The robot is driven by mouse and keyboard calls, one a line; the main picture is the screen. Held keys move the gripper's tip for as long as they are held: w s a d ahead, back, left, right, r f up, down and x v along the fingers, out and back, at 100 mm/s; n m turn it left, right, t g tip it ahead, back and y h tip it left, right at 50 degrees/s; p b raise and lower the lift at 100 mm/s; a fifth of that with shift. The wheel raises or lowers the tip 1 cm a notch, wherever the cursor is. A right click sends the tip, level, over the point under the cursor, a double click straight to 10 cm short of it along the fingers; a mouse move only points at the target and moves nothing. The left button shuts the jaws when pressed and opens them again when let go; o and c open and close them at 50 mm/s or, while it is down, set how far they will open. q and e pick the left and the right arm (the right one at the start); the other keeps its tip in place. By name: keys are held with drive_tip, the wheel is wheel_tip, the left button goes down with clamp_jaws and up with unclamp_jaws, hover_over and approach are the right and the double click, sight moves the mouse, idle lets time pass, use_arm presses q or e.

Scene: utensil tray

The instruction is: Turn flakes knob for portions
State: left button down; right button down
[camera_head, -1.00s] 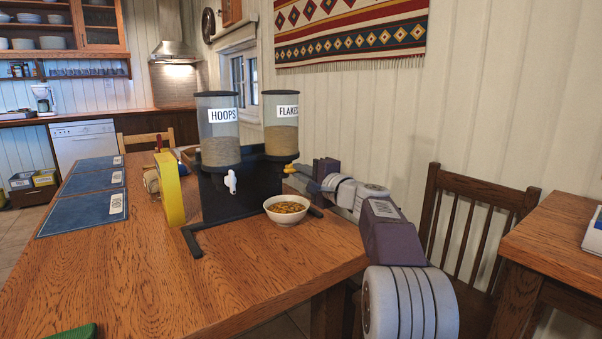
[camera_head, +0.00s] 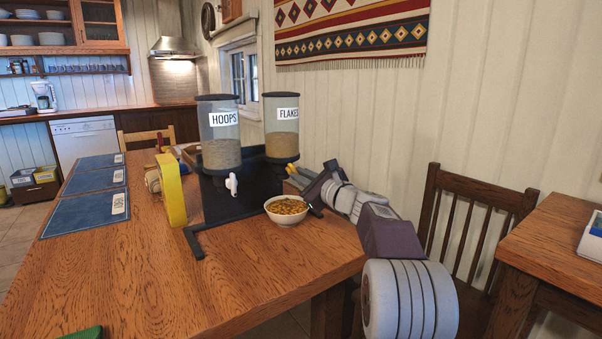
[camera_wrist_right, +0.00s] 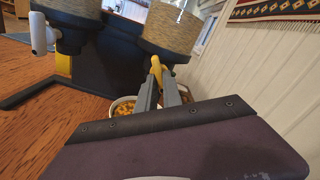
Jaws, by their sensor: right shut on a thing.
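The cereal dispenser has two clear hoppers with black lids on a dark stand (camera_head: 217,200). The flakes hopper (camera_head: 281,128) is on the right and the hoops hopper (camera_head: 219,135) on the left; both hold cereal. A white bowl (camera_head: 287,217) with orange-brown flakes stands at the dispenser's front right; part of it shows behind my fingers in the right wrist view (camera_wrist_right: 122,106). My left gripper is out of view.
The white hoops knob (camera_head: 232,184) hangs at the dispenser's front. A yellow box (camera_head: 171,190) stands left of the stand. Blue mats (camera_head: 85,213) lie along the table's left side. The front of the wooden table (camera_head: 170,280) is mostly clear. A chair (camera_head: 470,215) stands at right.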

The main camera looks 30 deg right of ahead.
drive_tip(key=m+p, duration=0.2)
drive_tip(key=m, duration=0.4)
drive_tip(key=shift+a+p, duration=0.15)
drive_tip(key=shift+p, duration=0.2)
drive_tip(key=shift+f+m, duration=0.1)
drive_tip(key=shift+m, duration=0.3)
drive_tip(key=c, duration=1.5)
unclamp_jaws()
drive_tip(key=shift+s, duration=0.15)
drive_tip(key=s+p, duration=0.1)
drive_tip(key=s, duration=0.7)
drive_tip(key=shift+s+d, duration=0.35)
drive_tip(key=shift+s, duration=0.05)
